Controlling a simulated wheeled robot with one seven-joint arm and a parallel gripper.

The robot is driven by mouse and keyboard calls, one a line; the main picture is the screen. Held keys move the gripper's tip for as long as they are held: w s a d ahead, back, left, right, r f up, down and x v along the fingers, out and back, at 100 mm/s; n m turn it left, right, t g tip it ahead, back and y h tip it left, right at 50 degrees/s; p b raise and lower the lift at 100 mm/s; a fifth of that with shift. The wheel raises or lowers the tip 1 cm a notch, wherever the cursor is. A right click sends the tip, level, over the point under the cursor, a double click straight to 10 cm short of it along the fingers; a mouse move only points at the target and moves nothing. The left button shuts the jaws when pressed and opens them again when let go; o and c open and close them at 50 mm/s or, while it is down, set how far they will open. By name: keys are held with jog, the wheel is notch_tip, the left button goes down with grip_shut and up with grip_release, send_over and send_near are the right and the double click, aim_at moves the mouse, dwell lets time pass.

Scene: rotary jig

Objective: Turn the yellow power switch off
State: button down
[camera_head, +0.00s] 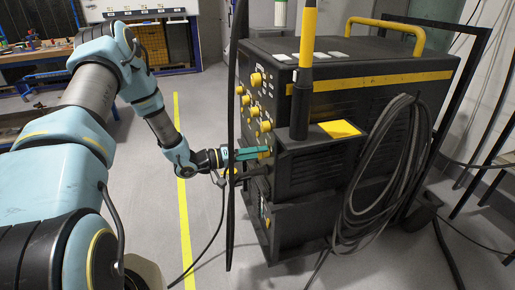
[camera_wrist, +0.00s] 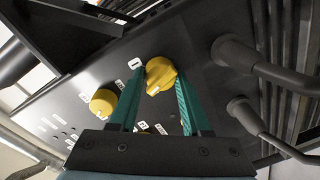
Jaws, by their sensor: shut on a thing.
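The yellow power switch (camera_wrist: 160,72) is a round knob with a raised grip on the dark front panel of the machine (camera_head: 375,115). In the wrist view it sits between the two teal fingertips of my gripper (camera_wrist: 159,80), which is shut on it. The knob's grip looks slightly tilted in that view. In the head view my gripper (camera_head: 256,152) reaches the lower front of the machine from the left. The fingers hide most of the switch there.
Other yellow knobs (camera_head: 256,80) stand above on the panel, and another knob (camera_wrist: 103,102) is beside the gripped one. Thick cable plugs (camera_wrist: 232,53) stick out at the right in the wrist view. A dark upright cable (camera_head: 231,200) hangs before the panel. Coiled cable (camera_head: 350,215) hangs on the machine's side.

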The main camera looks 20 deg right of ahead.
jog(key=n+p, duration=0.2)
jog(key=n, duration=0.2)
jog(key=shift+w+n, duration=0.1)
jog(key=shift+n, duration=0.5)
jog(key=shift+g, duration=0.3)
jog(key=shift+c, duration=1.8)
grip_release()
jog(key=shift+a, duration=0.1)
jog(key=w+a, duration=0.1)
jog(key=a, duration=0.9)
jog(key=shift+w+a+r+b, duration=0.15)
jog(key=shift+a+r+b, duration=0.15)
jog(key=shift+b, duration=0.15)
